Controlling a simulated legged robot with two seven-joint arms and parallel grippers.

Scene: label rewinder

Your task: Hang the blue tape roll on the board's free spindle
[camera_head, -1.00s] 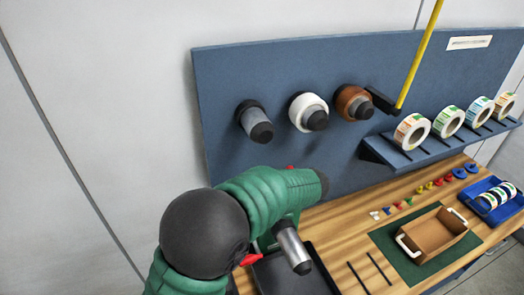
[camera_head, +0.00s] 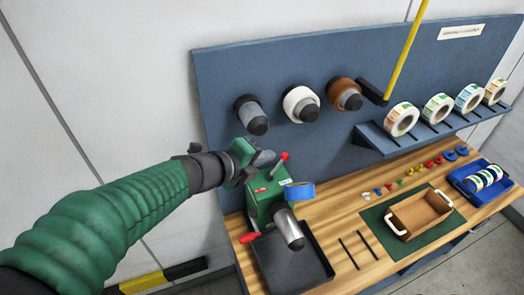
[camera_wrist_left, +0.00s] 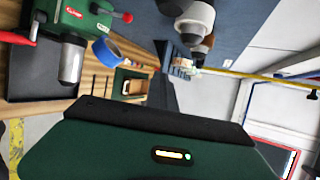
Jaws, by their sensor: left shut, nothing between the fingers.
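The blue tape roll (camera_head: 299,191) is at the right side of the green label rewinder (camera_head: 266,194); what supports it is unclear. It also shows in the left wrist view (camera_wrist_left: 107,50). On the blue board (camera_head: 225,80), the leftmost spindle (camera_head: 250,113), grey with a black end, carries no roll. The other two spindles carry a white roll (camera_head: 298,100) and a brown roll (camera_head: 343,92). My left gripper (camera_head: 262,160) is shut and empty, apart from the tape, by the rewinder's top and below the bare spindle. My right gripper is out of view.
The rewinder has red-knobbed levers and a metal roller (camera_head: 289,230) above a black tray (camera_head: 312,262). A shelf (camera_head: 408,142) of label rolls and a yellow pole (camera_head: 408,50) are at right.

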